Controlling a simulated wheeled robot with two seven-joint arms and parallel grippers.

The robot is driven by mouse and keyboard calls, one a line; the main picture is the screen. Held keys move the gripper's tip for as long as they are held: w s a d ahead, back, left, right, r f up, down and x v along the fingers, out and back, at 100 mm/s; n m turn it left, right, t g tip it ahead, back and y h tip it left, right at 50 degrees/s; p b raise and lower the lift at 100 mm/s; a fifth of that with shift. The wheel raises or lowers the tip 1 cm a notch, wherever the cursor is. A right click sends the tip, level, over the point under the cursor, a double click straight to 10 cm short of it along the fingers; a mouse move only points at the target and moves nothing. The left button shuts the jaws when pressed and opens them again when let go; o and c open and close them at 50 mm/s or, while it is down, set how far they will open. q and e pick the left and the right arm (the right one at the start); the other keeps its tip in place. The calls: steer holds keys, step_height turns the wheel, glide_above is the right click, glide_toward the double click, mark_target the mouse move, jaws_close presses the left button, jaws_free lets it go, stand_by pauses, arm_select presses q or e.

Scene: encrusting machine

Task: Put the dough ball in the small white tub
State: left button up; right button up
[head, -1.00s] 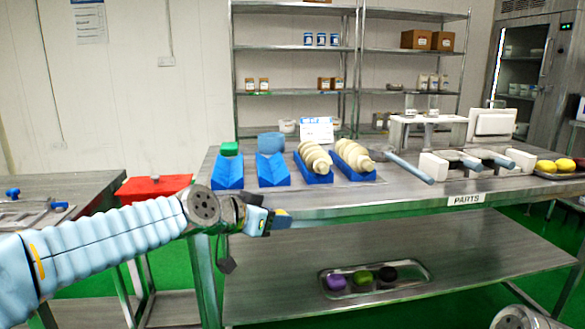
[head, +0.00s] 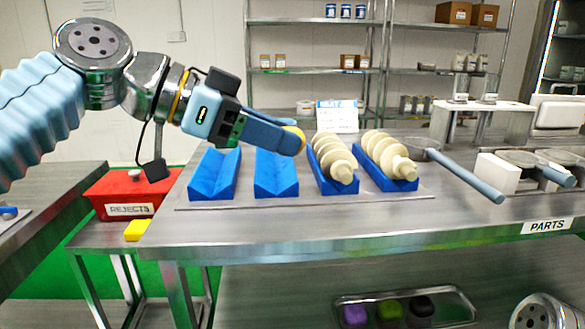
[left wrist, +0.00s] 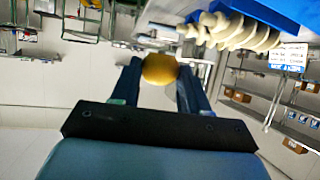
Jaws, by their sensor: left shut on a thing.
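My left gripper (head: 292,138) is shut on a yellow dough ball (head: 299,139), held in the air in front of the blue V-shaped holders. In the left wrist view the dough ball (left wrist: 159,69) sits between the two fingertips (left wrist: 160,75). In the head view the finger hides most of the ball. I cannot pick out the small white tub for certain. A white block-like thing (head: 494,174) stands at the right of the table.
Two pale ribbed screws (head: 335,160) lie in blue holders; two other blue holders (head: 213,174) look empty. A red rejects bin (head: 122,190) is at left, with a yellow block (head: 137,230) nearby. A long-handled pan (head: 470,177) lies at right. The table's front strip is clear.

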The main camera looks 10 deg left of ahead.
arm_select(q)
steer(key=w+a+f, duration=0.1)
steer(key=w+f, duration=0.1)
steer(key=w, duration=0.1)
steer(key=w+a+f, duration=0.1)
steer(key=w+f, duration=0.2)
steer(key=w, duration=0.1)
steer(key=w+a+f, duration=0.1)
steer(key=w+f, duration=0.2)
steer(key=w, duration=0.1)
steer(key=shift+a, duration=0.4)
steer(key=f, duration=0.2)
steer(key=w+f, duration=0.1)
steer(key=f, duration=0.1)
steer(key=shift+a+f, duration=0.2)
steer(key=shift+f, duration=0.1)
steer(key=o, duration=1)
steer(key=shift+o, duration=0.2)
